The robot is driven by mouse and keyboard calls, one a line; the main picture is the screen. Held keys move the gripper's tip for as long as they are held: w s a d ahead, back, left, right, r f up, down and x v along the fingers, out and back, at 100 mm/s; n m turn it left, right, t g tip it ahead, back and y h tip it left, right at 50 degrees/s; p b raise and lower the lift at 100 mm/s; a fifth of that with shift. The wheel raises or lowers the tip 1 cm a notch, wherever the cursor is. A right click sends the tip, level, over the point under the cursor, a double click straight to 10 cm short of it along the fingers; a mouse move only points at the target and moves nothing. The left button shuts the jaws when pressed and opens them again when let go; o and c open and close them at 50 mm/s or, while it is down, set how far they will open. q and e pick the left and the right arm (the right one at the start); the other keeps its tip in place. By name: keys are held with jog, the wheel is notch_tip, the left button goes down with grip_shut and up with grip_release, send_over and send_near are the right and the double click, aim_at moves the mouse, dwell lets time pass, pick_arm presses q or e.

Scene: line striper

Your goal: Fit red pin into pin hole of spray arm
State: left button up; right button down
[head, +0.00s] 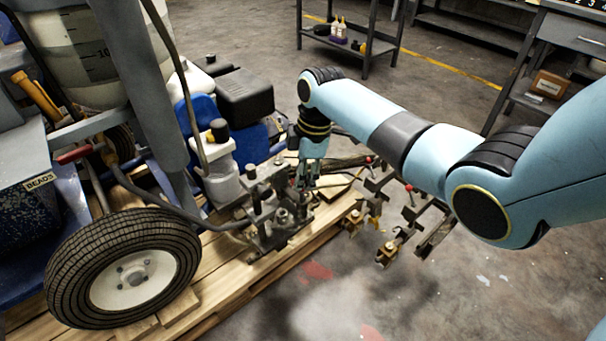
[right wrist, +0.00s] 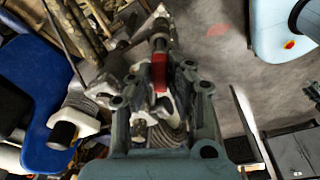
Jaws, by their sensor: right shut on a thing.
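The red pin (right wrist: 160,72) shows between the fingers of my right gripper (right wrist: 160,90) in the right wrist view. The gripper is shut on it. A dark metal rod or fitting lies just beyond the pin; I cannot tell whether they touch. In the head view my right gripper (head: 312,178) points down over the metal bracket work at the machine's side, and the pin cannot be made out there. The spray arm (head: 400,215), with dark bars and brass nozzles, sticks out to the right of the gripper. Its pin hole cannot be made out. My left gripper is out of view.
The line striper's tyre (head: 125,268), black engine cover (head: 245,93) and white pump body (head: 220,170) stand left of the gripper. The machine rests on a wooden pallet (head: 225,275). A shelf cart (head: 350,40) stands behind. The floor in front is open.

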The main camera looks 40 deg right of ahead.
jog(key=shift+f+b, duration=0.5)
jog(key=shift+f, duration=0.55)
dwell(0.4)
jog(key=shift+f, duration=0.35)
jog(key=shift+f, duration=0.1)
jog(key=c, duration=1.2)
grip_release()
jog(key=shift+o, duration=0.4)
jog(key=shift+o, duration=1.2)
